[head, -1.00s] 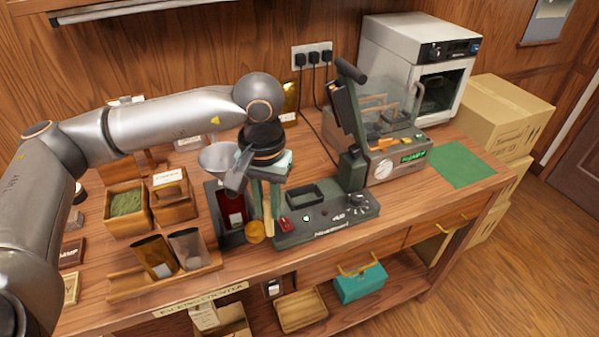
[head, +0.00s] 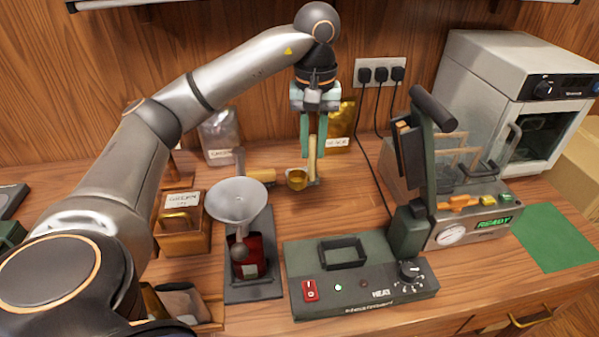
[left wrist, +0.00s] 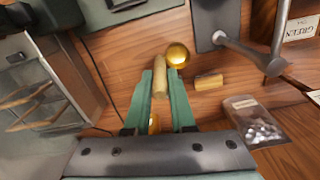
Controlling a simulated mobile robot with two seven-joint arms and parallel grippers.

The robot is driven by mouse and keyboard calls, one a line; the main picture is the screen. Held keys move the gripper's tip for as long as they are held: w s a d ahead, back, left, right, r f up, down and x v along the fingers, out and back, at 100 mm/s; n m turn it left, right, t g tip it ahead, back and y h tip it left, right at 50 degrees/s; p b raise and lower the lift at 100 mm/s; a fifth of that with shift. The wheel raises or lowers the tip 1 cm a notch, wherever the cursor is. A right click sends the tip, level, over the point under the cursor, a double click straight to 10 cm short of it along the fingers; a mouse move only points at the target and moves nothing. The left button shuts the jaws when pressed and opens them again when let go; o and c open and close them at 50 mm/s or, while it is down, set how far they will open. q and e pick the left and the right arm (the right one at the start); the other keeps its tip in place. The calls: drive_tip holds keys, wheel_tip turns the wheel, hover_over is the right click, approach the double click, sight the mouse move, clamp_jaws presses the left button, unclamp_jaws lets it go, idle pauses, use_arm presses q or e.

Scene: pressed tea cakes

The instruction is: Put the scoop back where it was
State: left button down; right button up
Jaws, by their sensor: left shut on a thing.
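My left gripper (head: 312,150) points down over the back of the bench, behind and right of the funnel. Its green fingers are shut on the wooden handle of the scoop (head: 297,180), which hangs upright with its brass bowl low, at or just above the wood; I cannot tell whether it touches. In the left wrist view my left gripper (left wrist: 162,100) has the pale handle between its fingers, and the brass bowl of the scoop (left wrist: 178,55) shows beyond. My right gripper is not in view.
A small wooden block (head: 262,175) lies left of the scoop. A metal funnel (head: 237,200) stands in front to the left. A heat press (head: 360,275) stands at front right. A gold pouch (head: 341,118) and a silver pouch (head: 219,138) stand behind.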

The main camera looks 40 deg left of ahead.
sight(312, 175)
use_arm(q)
drive_tip(key=shift+w+a+f, duration=0.1)
drive_tip(key=shift+f, duration=0.4)
wheel_tip(312, 175, down, 10)
drive_tip(key=shift+r, duration=0.25)
drive_tip(key=shift+f, duration=0.2)
drive_tip(key=c, duration=0.8)
unclamp_jaws()
drive_tip(key=shift+o, duration=0.2)
wheel_tip(312, 175, up, 12)
drive_tip(key=shift+r+p, duration=0.25)
drive_tip(key=shift+p, duration=0.1)
